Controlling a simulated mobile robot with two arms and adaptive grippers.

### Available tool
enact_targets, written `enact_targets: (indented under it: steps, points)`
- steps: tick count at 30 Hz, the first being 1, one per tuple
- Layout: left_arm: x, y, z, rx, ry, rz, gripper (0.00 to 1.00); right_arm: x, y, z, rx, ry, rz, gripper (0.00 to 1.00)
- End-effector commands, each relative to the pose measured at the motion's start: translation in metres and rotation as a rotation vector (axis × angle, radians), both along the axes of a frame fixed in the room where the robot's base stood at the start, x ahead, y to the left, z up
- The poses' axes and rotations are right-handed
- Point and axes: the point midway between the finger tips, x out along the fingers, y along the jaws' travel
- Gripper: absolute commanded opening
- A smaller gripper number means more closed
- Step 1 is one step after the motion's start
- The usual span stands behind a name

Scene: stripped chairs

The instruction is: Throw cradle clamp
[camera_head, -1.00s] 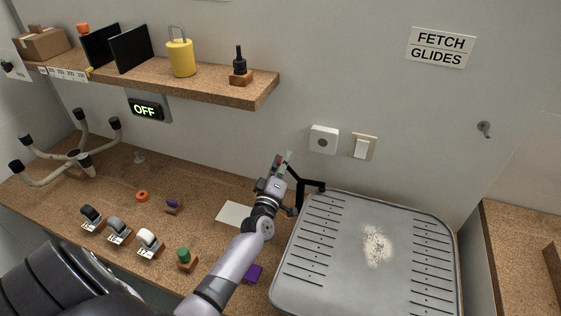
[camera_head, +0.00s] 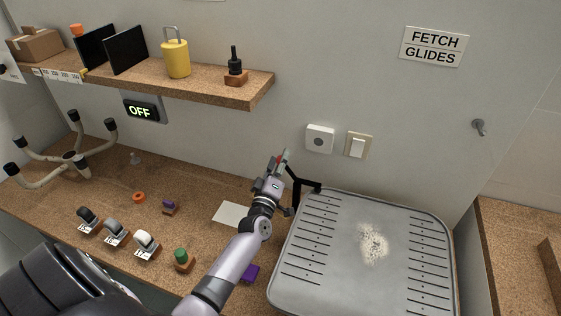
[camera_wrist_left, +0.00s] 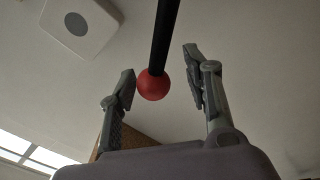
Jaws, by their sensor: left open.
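The cradle clamp shows as a black bent lever (camera_head: 298,181) at the back left corner of the grey ribbed tray (camera_head: 335,198). In the left wrist view its black rod (camera_wrist_left: 164,35) ends in a red ball knob (camera_wrist_left: 152,85). My left gripper (camera_head: 281,160) is at the clamp's upper end, mostly hiding the knob in the head view. In the left wrist view the left gripper (camera_wrist_left: 160,82) is open, with the knob between its fingers, nearer the left one. A gap shows on the right side; contact on the left is unclear. My right gripper is not in view.
A white round-button box (camera_head: 319,139) and a switch (camera_head: 358,146) are on the wall behind. A shelf (camera_head: 185,86) overhangs the bench to the left. Several small levers, a green knob (camera_head: 181,255) and a purple block (camera_head: 250,273) are on the bench left of the tray.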

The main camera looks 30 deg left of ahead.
Motion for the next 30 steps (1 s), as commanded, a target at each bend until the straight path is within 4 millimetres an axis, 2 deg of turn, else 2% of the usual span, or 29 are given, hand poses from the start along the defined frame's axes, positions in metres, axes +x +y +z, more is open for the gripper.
enact_targets:
  steps: [8, 11, 21, 25, 30]
  points:
    - [-0.001, 0.0, 0.001, 0.001, -0.001, 0.001, 0.46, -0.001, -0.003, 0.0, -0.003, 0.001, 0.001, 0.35]
    - [-0.01, -0.003, -0.001, 0.0, -0.001, 0.0, 0.46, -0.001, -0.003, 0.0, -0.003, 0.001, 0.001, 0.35]
    - [-0.06, -0.017, -0.01, 0.0, 0.001, 0.0, 0.46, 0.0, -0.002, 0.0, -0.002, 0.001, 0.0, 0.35]
    - [-0.069, -0.02, -0.011, -0.001, -0.002, 0.0, 0.46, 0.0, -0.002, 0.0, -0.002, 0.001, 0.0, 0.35]
    - [-0.071, -0.021, -0.011, -0.001, -0.002, 0.0, 0.46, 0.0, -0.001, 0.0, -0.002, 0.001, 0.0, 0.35]
